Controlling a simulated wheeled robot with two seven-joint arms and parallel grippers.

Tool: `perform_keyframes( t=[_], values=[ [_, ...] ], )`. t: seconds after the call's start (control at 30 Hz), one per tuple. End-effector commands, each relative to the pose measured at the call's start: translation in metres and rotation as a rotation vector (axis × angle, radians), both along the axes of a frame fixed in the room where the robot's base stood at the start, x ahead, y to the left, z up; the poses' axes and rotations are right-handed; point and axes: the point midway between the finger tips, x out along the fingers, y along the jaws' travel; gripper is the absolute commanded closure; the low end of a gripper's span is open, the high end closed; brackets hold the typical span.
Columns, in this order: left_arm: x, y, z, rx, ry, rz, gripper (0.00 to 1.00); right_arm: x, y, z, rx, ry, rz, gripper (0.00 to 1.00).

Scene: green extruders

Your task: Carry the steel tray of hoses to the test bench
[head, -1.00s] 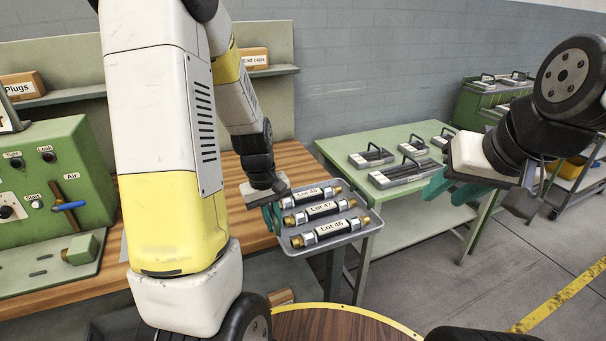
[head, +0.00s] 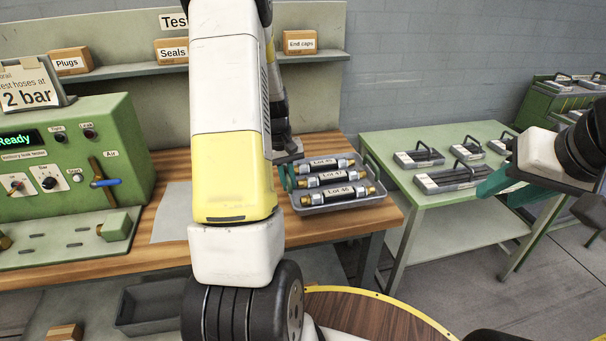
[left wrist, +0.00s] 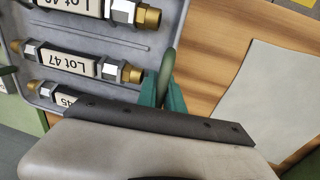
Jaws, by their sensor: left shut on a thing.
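The steel tray (head: 347,208) holds three dark hoses with brass ends, labelled Lot 45, 47 and 46. It looks level at the right end of the wooden test bench (head: 163,252); I cannot tell whether it touches the top. My left gripper (head: 287,178) is shut on the tray's left handle. In the left wrist view the teal fingers (left wrist: 160,95) close around the handle loop (left wrist: 166,70), beside the tray (left wrist: 165,25). The tray's right handle (head: 373,164) is free. My right gripper (head: 507,188) is over the green table, apart from the tray; its finger gap is unclear.
The green tester (head: 75,150) stands on the bench at left, with a pale sheet (head: 175,212) between it and the tray. The green table (head: 440,200) at right holds several metal trays. A shelf (head: 130,72) with boxes runs behind the bench.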

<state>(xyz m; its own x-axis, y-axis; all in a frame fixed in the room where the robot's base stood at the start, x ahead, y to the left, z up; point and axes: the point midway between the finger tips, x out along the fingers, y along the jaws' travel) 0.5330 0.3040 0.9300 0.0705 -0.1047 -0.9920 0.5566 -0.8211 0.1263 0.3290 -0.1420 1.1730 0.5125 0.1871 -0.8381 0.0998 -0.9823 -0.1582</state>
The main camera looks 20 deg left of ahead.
Motion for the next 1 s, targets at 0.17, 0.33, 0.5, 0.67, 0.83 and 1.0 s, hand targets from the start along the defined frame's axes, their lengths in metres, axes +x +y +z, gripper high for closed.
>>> perform_keyframes(
  t=[0.17, 0.33, 0.5, 0.67, 0.83, 1.0],
  values=[
    [0.011, 0.014, -0.001, 0.0, -0.003, -0.001, 1.0, 0.0, 0.0, 0.0, 0.0, 0.0, 0.0, 0.64],
    [0.015, 0.021, -0.001, 0.0, -0.004, 0.0, 1.0, 0.0, 0.0, 0.0, 0.0, 0.0, 0.0, 0.64],
    [0.016, 0.023, -0.02, -0.001, 0.0, -0.002, 1.0, 0.0, 0.0, 0.0, 0.0, 0.0, 0.0, 0.64],
    [0.016, 0.023, -0.036, 0.0, -0.001, -0.001, 1.0, 0.0, 0.0, 0.0, 0.0, 0.0, 0.0, 0.64],
    [0.017, 0.023, -0.036, 0.0, -0.004, -0.001, 1.0, 0.0, 0.0, 0.0, 0.0, 0.0, 0.0, 0.64],
    [0.017, 0.023, -0.039, 0.0, -0.003, -0.001, 1.0, 0.0, 0.0, 0.0, 0.0, 0.0, 0.0, 0.64]
  ],
)
